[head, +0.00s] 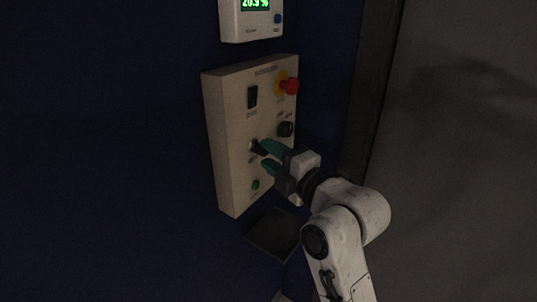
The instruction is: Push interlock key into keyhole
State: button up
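The beige control box (233,177) is mounted on the dark blue wall. My gripper (264,154), with teal fingertips, is at the lower middle of its front face. A small dark piece (257,147), perhaps the interlock key, shows at the upper fingertip, against a pale round spot on the panel that may be the keyhole. The fingertips are apart, one above the other. I cannot tell whether they grip the dark piece or whether it sits in the keyhole, as the fingers partly cover this spot.
The panel also carries a black rocker switch (252,97), a red button (291,86) on a yellow base, a black knob (286,129) and a green button (255,185). A meter (250,28) hangs above. A dark tray (272,236) is below. A grey surface (460,150) fills the right.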

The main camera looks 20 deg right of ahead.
jog(key=b+v, duration=0.1)
jog(key=v, duration=0.8)
jog(key=shift+s, duration=0.15)
jog(key=s+d+f+m+g+h+p, duration=0.15)
jog(key=s+f+m+g, duration=0.35)
jog(key=f, duration=0.6)
jog(key=s+d+f+m+g+h, duration=0.1)
jog(key=s+f+m+g+h, duration=0.15)
jog(key=s+f+m, duration=0.6)
jog(key=s+d+f+m+g+h+p, duration=0.1)
jog(key=s+d+f+m+g, duration=0.1)
jog(key=s+f+m+g, duration=0.2)
jog(key=s+d+f+m+g+h, duration=0.1)
jog(key=s+f+m+g, duration=0.3)
jog(key=s+f, duration=0.6)
jog(key=s+d, duration=0.1)
jog(key=s, duration=0.2)
jog(key=shift+d+f+m+p, duration=0.35)
jog(key=shift+d+f+p, duration=0.05)
jog(key=shift+o, duration=0.2)
jog(key=shift+g, duration=0.25)
